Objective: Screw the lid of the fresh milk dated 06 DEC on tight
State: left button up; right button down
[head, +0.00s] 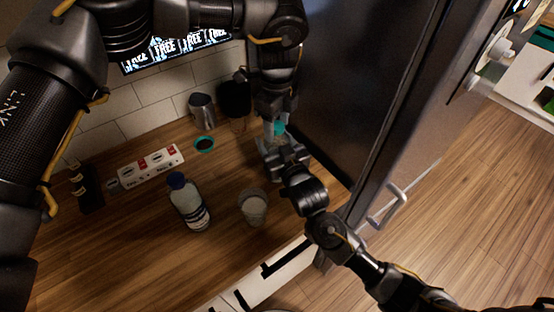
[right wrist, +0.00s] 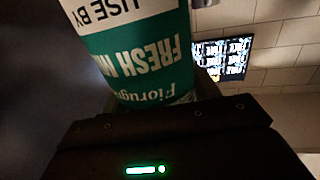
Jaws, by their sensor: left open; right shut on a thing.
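A milk bottle with a teal lid (head: 280,128) stands on the counter at centre, by the dark cabinet side. My right gripper (head: 279,152) is shut around its body. In the right wrist view the bottle's green and white label (right wrist: 139,55) fills the top; "FRESH MI" and "USE BY" read upside down, and the date is out of view. My left gripper (head: 273,120) points down at the lid from above, open. Its fingers partly hide the lid, and I cannot tell whether they touch it or how the lid sits.
A blue-capped bottle (head: 189,204) and a pale cup (head: 253,207) stand nearer the front. A steel pitcher (head: 202,111) and a teal-rimmed dark disc (head: 204,144) are behind. The dark cabinet (head: 360,90) closes off the right.

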pick_arm(q)
jog(key=c, duration=1)
jog(key=shift+o, duration=0.2)
jog(key=m, duration=0.4)
jog(key=shift+f, duration=0.1)
jog(key=m, duration=0.6)
jog(key=o, duration=1)
jog(key=shift+o, duration=0.2)
